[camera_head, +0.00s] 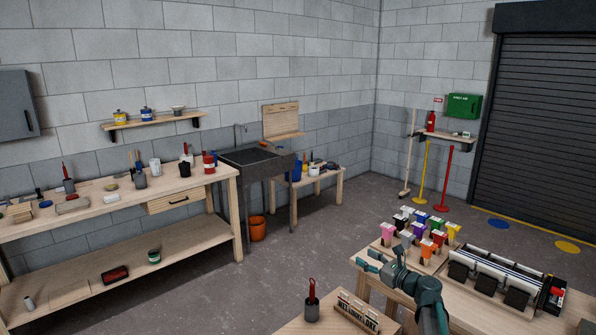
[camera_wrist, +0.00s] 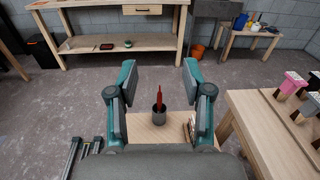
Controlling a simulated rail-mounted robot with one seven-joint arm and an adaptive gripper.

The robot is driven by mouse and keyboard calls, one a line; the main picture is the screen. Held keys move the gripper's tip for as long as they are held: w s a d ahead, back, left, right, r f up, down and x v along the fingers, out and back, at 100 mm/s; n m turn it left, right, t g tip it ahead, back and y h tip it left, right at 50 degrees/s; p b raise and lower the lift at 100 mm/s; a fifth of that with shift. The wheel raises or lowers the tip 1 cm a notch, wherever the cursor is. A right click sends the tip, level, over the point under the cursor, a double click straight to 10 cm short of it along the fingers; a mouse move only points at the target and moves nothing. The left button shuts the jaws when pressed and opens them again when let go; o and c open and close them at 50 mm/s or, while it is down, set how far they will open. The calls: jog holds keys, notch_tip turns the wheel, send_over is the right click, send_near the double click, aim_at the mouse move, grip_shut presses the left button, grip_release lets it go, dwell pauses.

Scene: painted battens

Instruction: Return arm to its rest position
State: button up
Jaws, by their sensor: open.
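My gripper (camera_head: 366,260) is at the lower right of the head view, in front of the right-hand workbench. In the wrist view my gripper (camera_wrist: 159,66) has its two teal and grey fingers spread wide, with nothing between the pads. Beyond and below the fingers, a dark cup (camera_wrist: 158,117) with a red-handled tool stands on a small wooden table (camera_wrist: 145,134). The same cup (camera_head: 312,313) shows at the bottom of the head view, apart from the gripper. The rest position itself is not marked in either view.
Several coloured battens or pots (camera_head: 420,226) stand on a board on the right bench (camera_head: 470,302). A rack with dark blocks (camera_head: 490,270) sits beside them. A lettered wooden holder (camera_head: 357,312) stands near the cup. The floor (camera_head: 290,240) between the benches is clear.

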jog(key=s+a+f+n+g+h, duration=0.1)
jog(key=s+a+f+n+g, duration=0.4)
jog(key=f, duration=0.4)
jog(key=s+a+f+n+g+h, duration=0.1)
jog(key=s+a+f+n+g, duration=0.2)
jog(key=s+a+f+n, duration=0.5)
jog(key=s+d+f+n+g+h, duration=0.3)
jog(key=s+f+n+h, duration=0.1)
jog(key=s+f+n, duration=0.4)
jog(key=s+d+f+n+g+h, duration=0.3)
jog(key=s+f+n+h, duration=0.25)
jog(key=s, duration=0.55)
jog(key=s+f+g+b, duration=0.2)
jog(key=s+f+b, duration=0.9)
jog(key=f, duration=0.7)
jog(key=s+f+n+g+b, duration=0.1)
jog(key=s+f+g+b, duration=0.1)
jog(key=s+f+b, duration=1.2)
jog(key=s+f+g+b, duration=0.35)
jog(key=f+b, duration=0.65)
jog(key=f, duration=1.1)
notch_tip(320, 180, up, 14)
jog(key=p, duration=1.4)
jog(key=shift+s+r+t+y, duration=0.15)
jog(key=shift+s+t+y, duration=0.2)
jog(key=shift+s+t, duration=0.1)
